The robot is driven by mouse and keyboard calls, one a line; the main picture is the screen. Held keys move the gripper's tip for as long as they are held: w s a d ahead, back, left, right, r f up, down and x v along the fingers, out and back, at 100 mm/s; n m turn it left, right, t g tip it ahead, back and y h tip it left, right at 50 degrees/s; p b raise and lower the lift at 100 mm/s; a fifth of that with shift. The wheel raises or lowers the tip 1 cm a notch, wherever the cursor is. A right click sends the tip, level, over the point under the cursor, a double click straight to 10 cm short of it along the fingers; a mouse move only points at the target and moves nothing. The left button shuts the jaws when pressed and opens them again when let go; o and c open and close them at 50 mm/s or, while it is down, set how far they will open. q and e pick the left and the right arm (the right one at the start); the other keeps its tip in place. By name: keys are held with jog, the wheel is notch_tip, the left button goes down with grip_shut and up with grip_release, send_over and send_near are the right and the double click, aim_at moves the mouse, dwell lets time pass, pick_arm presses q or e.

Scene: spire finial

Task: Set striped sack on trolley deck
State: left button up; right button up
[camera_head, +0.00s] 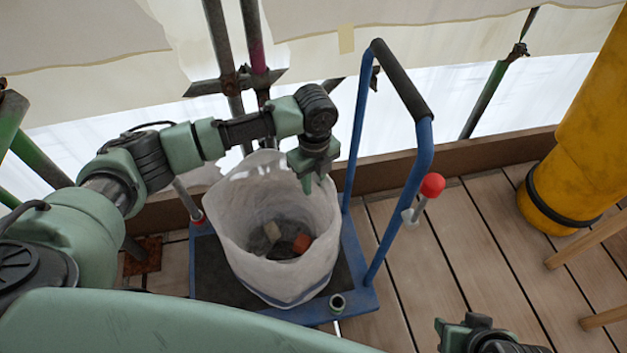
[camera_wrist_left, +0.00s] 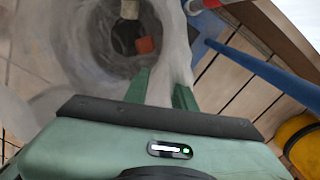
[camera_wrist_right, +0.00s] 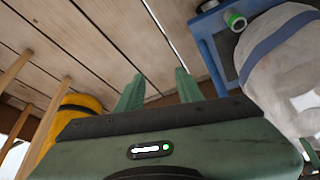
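The white sack (camera_head: 245,250) with a blue stripe stands open-topped on the dark trolley deck (camera_head: 212,268), within its blue frame. Several rubble pieces lie inside, one orange-red. The sack's inside shows in the left wrist view (camera_wrist_left: 85,60); its striped side shows in the right wrist view (camera_wrist_right: 275,75). My left gripper (camera_head: 314,180) points down at the sack's right rim. Its fingers (camera_wrist_left: 162,82) are apart, with white cloth showing between them; I cannot tell whether they touch it. My right gripper (camera_wrist_right: 160,80) is open and empty over the floor, away from the sack.
The trolley's blue handle (camera_head: 425,150) with black grip rises right of the sack, beside a red-knobbed lever (camera_head: 432,186). A yellow cylinder (camera_head: 575,160) and wooden legs (camera_head: 590,240) stand at right. Scaffold poles and sheeting are behind.

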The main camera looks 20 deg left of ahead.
pick_arm(q)
jog(key=shift+r, duration=0.1)
